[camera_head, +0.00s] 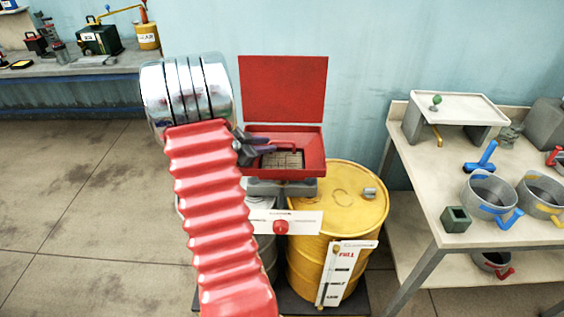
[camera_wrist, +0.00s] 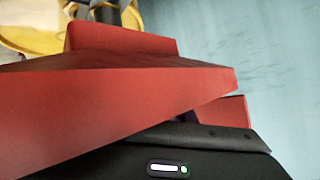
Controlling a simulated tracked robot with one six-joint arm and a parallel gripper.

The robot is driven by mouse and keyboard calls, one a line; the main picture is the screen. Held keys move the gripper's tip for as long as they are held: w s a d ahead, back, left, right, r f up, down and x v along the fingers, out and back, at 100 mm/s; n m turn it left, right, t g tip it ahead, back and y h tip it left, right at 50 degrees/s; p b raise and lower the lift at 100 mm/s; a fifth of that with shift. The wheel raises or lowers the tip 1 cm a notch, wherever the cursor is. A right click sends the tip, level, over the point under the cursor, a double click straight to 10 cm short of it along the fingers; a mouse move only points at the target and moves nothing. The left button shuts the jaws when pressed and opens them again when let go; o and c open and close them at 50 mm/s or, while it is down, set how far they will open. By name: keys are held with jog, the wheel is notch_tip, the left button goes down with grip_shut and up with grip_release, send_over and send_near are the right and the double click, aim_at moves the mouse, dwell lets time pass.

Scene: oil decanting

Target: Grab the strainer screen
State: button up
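A red box (camera_head: 318,167) with its lid (camera_head: 283,88) standing open sits above the drums. Inside it lies the strainer screen (camera_head: 292,161), a tan mesh with a dark red handle above it, partly hidden by my gripper. My gripper (camera_head: 260,149) reaches in at the left side of the box, with its dark fingers close to the handle. I cannot tell whether they touch it or how far apart they are. In the wrist view the red box (camera_wrist: 90,105) fills much of the picture, and the screen and fingertips are hidden.
A yellow drum (camera_head: 345,210) and a grey drum stand under the box, with a white level gauge (camera_head: 340,272) in front. A table (camera_head: 435,227) at right holds several pots and a small stand. A workbench (camera_head: 75,70) stands at back left. The left floor is clear.

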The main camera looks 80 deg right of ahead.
grip_shut()
dwell(0.5)
notch_tip(320, 180, up, 10)
dwell(0.6)
dwell(0.4)
